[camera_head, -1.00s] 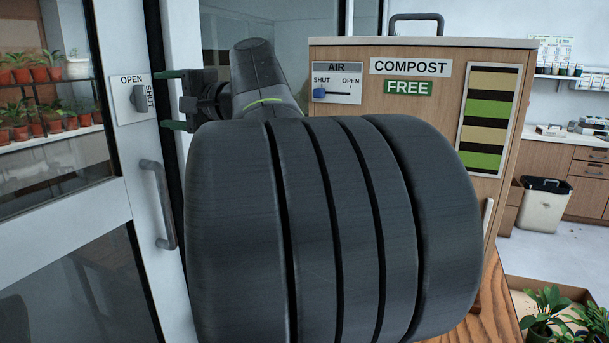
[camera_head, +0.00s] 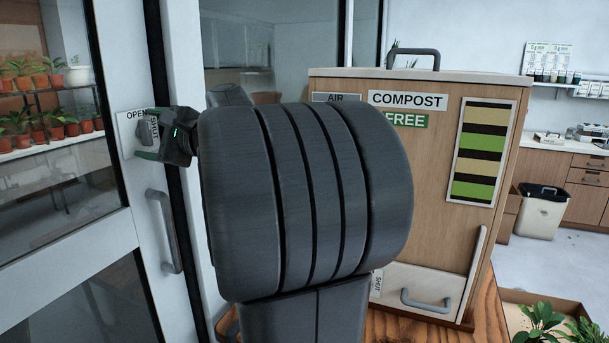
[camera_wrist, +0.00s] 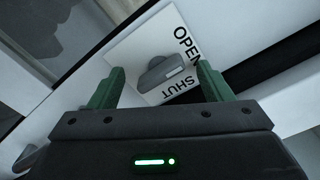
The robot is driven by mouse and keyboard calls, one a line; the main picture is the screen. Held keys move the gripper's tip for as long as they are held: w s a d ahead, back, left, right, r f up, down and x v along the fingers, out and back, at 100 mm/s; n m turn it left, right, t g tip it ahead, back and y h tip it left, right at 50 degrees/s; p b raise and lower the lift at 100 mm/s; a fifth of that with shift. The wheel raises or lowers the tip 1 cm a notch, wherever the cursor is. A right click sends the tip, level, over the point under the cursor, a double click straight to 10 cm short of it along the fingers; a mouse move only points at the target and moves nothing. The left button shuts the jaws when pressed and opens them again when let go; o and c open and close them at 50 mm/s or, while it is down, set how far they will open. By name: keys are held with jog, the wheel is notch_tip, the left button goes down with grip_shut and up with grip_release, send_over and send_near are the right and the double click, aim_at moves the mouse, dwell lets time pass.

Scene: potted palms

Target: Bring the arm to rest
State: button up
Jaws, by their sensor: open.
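My gripper (camera_head: 137,135) is open in front of the white OPEN/SHUT plate (camera_head: 126,121) on the glass door's pale frame. In the wrist view its two green fingers (camera_wrist: 160,68) stand apart on either side of the grey knob (camera_wrist: 162,72). The knob also shows in the head view (camera_head: 146,130), between the fingers. Nothing is held, and I cannot tell whether a finger touches the knob. The plate's words OPEN and SHUT are readable in the wrist view. My arm is bent, and its large dark link fills the middle of the head view.
A grey door handle (camera_head: 164,232) is just below the gripper. A wooden compost cabinet (camera_head: 440,240) with a drawer handle (camera_head: 426,301) stands to the right, partly behind my arm.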

jog(key=m+p, duration=0.4)
jog(key=p, duration=0.1)
jog(key=m+p, duration=0.2)
jog(key=m, duration=0.1)
jog(key=shift+r, duration=0.25)
jog(key=m+p, duration=0.2)
jog(key=shift+f+p, duration=0.15)
jog(key=shift+p, duration=0.25)
jog(key=shift+m, duration=0.3)
jog(key=shift+f, duration=0.15)
